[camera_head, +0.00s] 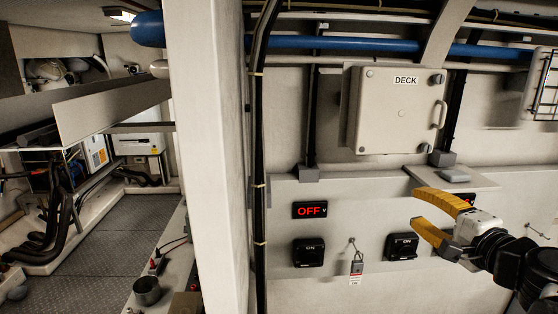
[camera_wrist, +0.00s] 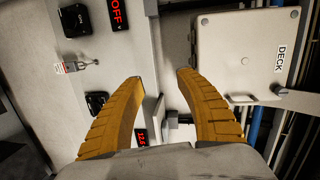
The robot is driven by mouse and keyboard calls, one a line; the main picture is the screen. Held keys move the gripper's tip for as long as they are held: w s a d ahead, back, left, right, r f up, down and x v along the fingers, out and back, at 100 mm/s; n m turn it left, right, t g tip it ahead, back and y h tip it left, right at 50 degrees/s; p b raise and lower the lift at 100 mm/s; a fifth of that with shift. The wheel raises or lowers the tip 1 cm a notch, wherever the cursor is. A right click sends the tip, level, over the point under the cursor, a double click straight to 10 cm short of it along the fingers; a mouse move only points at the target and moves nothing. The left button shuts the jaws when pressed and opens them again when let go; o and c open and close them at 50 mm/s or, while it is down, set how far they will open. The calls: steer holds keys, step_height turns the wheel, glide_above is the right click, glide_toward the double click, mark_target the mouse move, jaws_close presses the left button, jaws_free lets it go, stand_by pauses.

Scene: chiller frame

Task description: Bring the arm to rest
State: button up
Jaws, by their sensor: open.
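My arm reaches in from the lower right of the head view. My gripper (camera_head: 415,208) has two yellow ribbed fingers that are spread apart, with nothing between them. In the head view it points left, in front of the wall panel below the DECK box. In the wrist view my gripper (camera_wrist: 159,77) also shows open and empty, its fingertips apart. Part of the arm is cut off by the right edge of the head view.
A grey DECK box (camera_head: 395,120) hangs above a small shelf (camera_head: 478,180). Below are a red OFF display (camera_head: 309,210), two black switches (camera_head: 308,252) (camera_head: 402,246) and a hanging padlock (camera_head: 357,266) with a tag. A white pillar (camera_head: 205,160) stands left; beyond it is open floor (camera_head: 110,235).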

steer(key=s+a+f+n+g+y+b, duration=0.1)
steer(key=s+a+f+n+g+b, duration=0.2)
steer(key=f, duration=0.4)
steer(key=a+f+n+b, duration=0.25)
steer(key=a+f, duration=0.25)
steer(key=f, duration=0.3)
steer(key=s+a+f+n+g+h+b, duration=0.1)
steer(key=s+f+n+g+b, duration=0.1)
steer(key=f, duration=0.6)
steer(key=s+a+f+n+g+h+b, duration=0.1)
steer(key=s+f+n+g+b, duration=0.1)
steer(key=s+f+n+b, duration=0.2)
steer(key=s+a+f+n+g+h+b, duration=0.1)
steer(key=s+f+n+b, duration=0.3)
steer(key=f+b, duration=0.6)
step_height(320, 180, down, 4)
steer(key=shift+s+a+f+g+h, duration=0.1)
steer(key=shift+s+a+g+h, duration=0.4)
steer(key=shift+s, duration=0.7)
steer(key=shift+d, duration=0.2)
